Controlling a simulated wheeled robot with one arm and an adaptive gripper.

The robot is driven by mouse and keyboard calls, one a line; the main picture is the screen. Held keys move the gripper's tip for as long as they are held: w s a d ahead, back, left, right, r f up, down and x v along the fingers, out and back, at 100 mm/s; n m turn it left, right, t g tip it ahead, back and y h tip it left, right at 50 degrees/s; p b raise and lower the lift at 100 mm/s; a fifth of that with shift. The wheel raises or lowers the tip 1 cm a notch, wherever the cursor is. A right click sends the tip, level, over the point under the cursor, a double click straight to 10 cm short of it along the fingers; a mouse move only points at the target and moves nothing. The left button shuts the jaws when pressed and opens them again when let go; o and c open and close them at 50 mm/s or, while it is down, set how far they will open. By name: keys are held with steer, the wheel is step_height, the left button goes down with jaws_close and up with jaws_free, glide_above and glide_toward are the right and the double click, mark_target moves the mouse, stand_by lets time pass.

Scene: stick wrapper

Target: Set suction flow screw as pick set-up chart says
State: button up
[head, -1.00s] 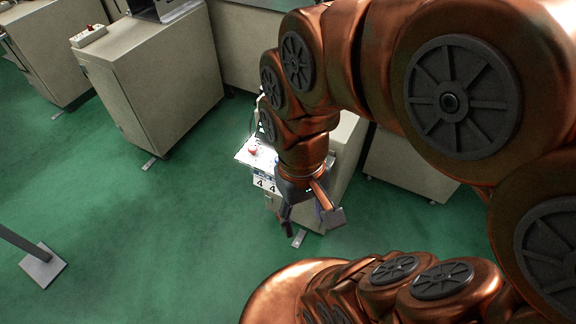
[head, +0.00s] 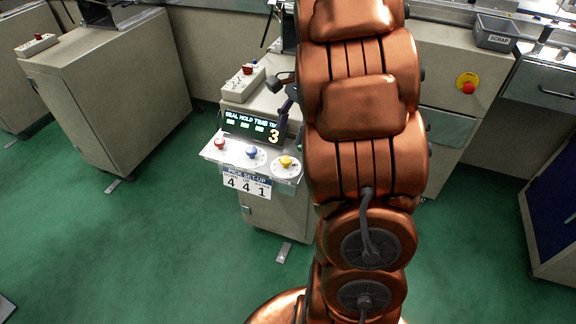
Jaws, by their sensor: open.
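The pick set-up chart (head: 247,184) hangs on the front of a small panel and reads 4, 4, 1; its smaller print is not legible. Above it, the panel ledge (head: 231,158) carries a red knob (head: 219,143), a blue knob (head: 252,152) and a yellow knob (head: 286,161) on round dials. I cannot tell which is the suction flow screw. A lit display (head: 250,123) behind them shows "SEAL HOLD TIME" and a large 3. My gripper (head: 284,91) is open, above and behind the yellow knob, with only its dark fingers partly showing; my arm hides the rest.
A control box (head: 243,83) with a red button sits on the cabinet behind the display. Another cabinet (head: 115,90) stands left. A red emergency button (head: 468,86) and a grey SCRAP bin (head: 496,34) are at right. Green floor is clear in front.

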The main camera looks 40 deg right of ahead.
mark_target(286, 159)
steer(key=shift+m, duration=0.6)
steer(key=shift+w+a+f+b, duration=0.1)
steer(key=shift+w+f+b, duration=0.15)
steer(key=shift+f, duration=1.3)
steer(key=shift+w+f+b, duration=0.1)
steer(key=shift+f+b, duration=0.15)
steer(key=shift+f, duration=1.25)
steer(key=shift+w+a+f+b, duration=0.1)
steer(key=shift+w+f+b, duration=0.15)
steer(key=shift+f, duration=1.3)
jaws_close()
